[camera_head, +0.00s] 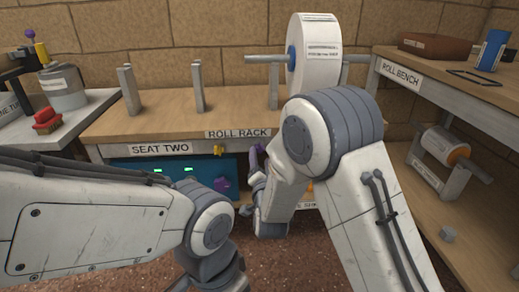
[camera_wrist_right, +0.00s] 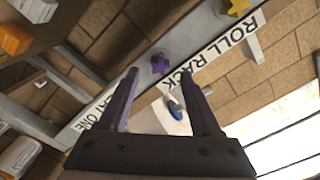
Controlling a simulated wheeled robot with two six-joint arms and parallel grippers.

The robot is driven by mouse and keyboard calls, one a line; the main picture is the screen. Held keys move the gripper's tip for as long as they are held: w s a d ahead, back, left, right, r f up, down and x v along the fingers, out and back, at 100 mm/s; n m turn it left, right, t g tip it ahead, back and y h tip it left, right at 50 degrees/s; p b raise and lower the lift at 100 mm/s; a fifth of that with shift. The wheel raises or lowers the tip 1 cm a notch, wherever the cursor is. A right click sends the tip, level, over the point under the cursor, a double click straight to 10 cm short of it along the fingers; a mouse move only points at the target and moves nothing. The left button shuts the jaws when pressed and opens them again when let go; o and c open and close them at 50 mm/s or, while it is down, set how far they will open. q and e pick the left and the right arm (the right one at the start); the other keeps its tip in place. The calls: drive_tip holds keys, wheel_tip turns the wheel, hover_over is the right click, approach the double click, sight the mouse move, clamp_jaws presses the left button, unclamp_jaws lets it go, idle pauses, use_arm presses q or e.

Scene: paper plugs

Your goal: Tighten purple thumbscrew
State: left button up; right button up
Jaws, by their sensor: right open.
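In the right wrist view the purple thumbscrew (camera_wrist_right: 160,65) is a small star-shaped knob on the front rail of the roll rack, beside the ROLL RACK label. My right gripper (camera_wrist_right: 164,75) is open, its two fingers pointing towards the rail. The knob appears between the fingertips, slightly beyond them; I cannot tell whether they touch it. In the head view my right gripper (camera_head: 257,160) is in front of the rail, partly hidden by its own wrist, and the thumbscrew cannot be made out clearly. My left arm shows at the lower left; its gripper is not visible.
A yellow thumbscrew (camera_head: 218,150) is on the same rail to the left; it also shows in the right wrist view (camera_wrist_right: 238,7). A white paper roll (camera_head: 317,55) sits on the rack. The roll bench (camera_head: 450,88) stands at the right. A red knob (camera_head: 46,120) is at the left.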

sight(260, 151)
idle(0.3)
drive_tip(key=shift+w, duration=0.1)
drive_tip(key=shift+w+a+b, duration=0.15)
drive_tip(key=shift+w+b, duration=0.2)
drive_tip(key=shift+w, duration=1.55)
clamp_jaws()
